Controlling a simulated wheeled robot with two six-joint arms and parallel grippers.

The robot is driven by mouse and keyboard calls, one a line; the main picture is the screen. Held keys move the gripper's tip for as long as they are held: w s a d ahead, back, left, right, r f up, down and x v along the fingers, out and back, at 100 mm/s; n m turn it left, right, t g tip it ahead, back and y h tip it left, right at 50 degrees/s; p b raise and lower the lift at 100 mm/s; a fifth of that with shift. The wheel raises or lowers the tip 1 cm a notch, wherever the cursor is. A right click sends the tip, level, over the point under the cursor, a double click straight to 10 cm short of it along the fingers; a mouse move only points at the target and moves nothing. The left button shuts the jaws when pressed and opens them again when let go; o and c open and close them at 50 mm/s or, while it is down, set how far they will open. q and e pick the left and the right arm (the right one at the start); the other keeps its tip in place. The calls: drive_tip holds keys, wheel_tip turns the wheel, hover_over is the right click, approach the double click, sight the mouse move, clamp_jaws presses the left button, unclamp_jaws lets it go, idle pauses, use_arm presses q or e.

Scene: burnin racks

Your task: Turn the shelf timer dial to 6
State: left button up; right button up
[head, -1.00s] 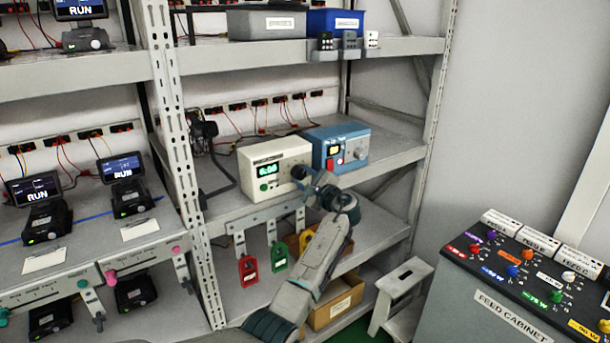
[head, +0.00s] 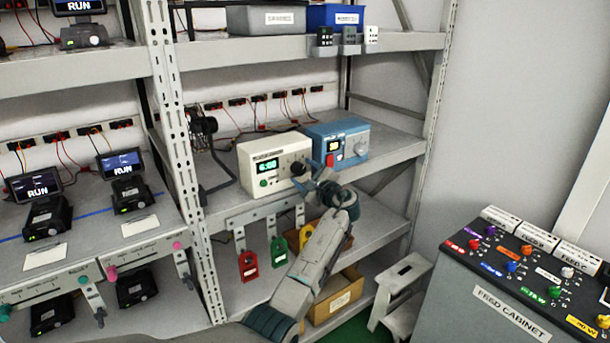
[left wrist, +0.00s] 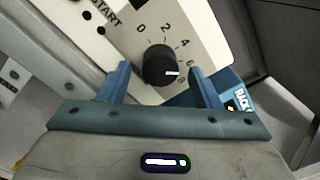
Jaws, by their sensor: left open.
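The shelf timer (head: 262,163) is a cream box with a green display, apparently 6:00, and a START button. Its black dial (head: 298,168) is on the right of its front. In the left wrist view, the dial (left wrist: 158,62) has a white mark pointing right, near the 6 and the numeral below it; I cannot tell exactly which. My left gripper (head: 312,181) is in front of the dial. In the left wrist view, the gripper (left wrist: 160,68) is open, one finger on each side of the dial with visible gaps. My right gripper is not in view.
A blue instrument (head: 338,142) stands close to the timer's right on the same shelf (head: 385,155). Red (head: 248,266) and green (head: 279,252) tags hang below the shelf edge. A feed cabinet (head: 505,312) with coloured knobs stands right.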

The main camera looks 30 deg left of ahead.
use_arm(q)
drive_tip(key=b+v, duration=0.4)
drive_tip(key=v, duration=0.6)
drive_tip(key=shift+d, duration=0.4)
drive_tip(key=shift+s+f, duration=0.1)
drive_tip(key=shift+s, duration=0.05)
